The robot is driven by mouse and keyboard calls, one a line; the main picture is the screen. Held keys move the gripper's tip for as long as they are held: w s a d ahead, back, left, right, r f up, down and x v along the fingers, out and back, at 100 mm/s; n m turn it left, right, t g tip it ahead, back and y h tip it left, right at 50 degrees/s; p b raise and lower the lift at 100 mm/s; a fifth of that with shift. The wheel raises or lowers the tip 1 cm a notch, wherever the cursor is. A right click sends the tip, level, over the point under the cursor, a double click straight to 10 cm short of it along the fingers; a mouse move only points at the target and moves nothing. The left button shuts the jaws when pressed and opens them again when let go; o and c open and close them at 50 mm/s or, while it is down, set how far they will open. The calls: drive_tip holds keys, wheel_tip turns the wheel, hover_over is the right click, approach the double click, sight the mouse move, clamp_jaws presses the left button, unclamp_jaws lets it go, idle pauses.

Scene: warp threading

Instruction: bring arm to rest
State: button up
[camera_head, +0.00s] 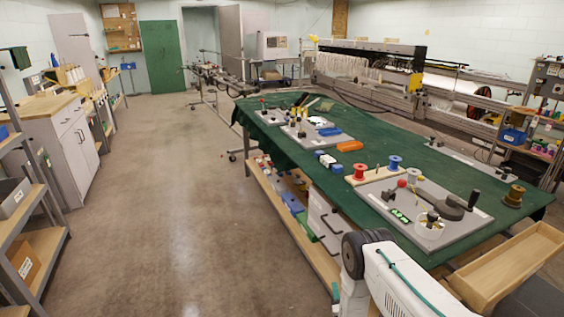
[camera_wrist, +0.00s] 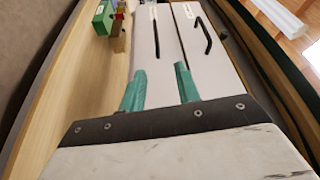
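My arm (camera_head: 395,285), white with a dark round joint, shows at the bottom of the head view, beside the near left edge of the green-covered table (camera_head: 250,133). My gripper (camera_wrist: 161,84) shows in the wrist view with its two teal fingers apart and nothing between them. It points toward a white drawer unit (camera_wrist: 158,45) with dark handles; I cannot tell how far away this is. The unit also shows under the table in the head view (camera_head: 322,218).
A grey threading board (camera_head: 460,232) with spools and a lever lies on the table's near end. An open wooden drawer (camera_head: 510,262) juts out at lower right. Wooden shelving (camera_head: 300,225) runs below the table. The floor (camera_head: 170,210) to the left is clear, up to shelves (camera_head: 35,240).

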drive_tip(key=s+f+n+g, duration=0.4)
drive_tip(key=f+g, duration=0.2)
drive_tip(key=f, duration=0.4)
drive_tip(key=s+d+r+n+g, duration=0.1)
drive_tip(key=s+r+n+g, duration=0.25)
drive_tip(key=r, duration=0.85)
drive_tip(key=s+r+n+g, duration=0.3)
drive_tip(key=r+g, duration=0.2)
drive_tip(key=r, duration=0.8)
drive_tip(key=s+d+r+n+g, duration=0.1)
drive_tip(key=s+r+n+g, duration=0.3)
drive_tip(key=r, duration=0.8)
drive_tip(key=s+d+r, duration=0.2)
drive_tip(key=s+r, duration=1.1)
drive_tip(key=r, duration=0.3)
drive_tip(key=s+d+r+n, duration=0.1)
drive_tip(key=s+d+r, duration=0.1)
drive_tip(key=s+r, duration=1.2)
drive_tip(key=shift+s+r+t, duration=0.3)
drive_tip(key=shift+r+t, duration=0.15)
drive_tip(key=shift+r, duration=0.95)
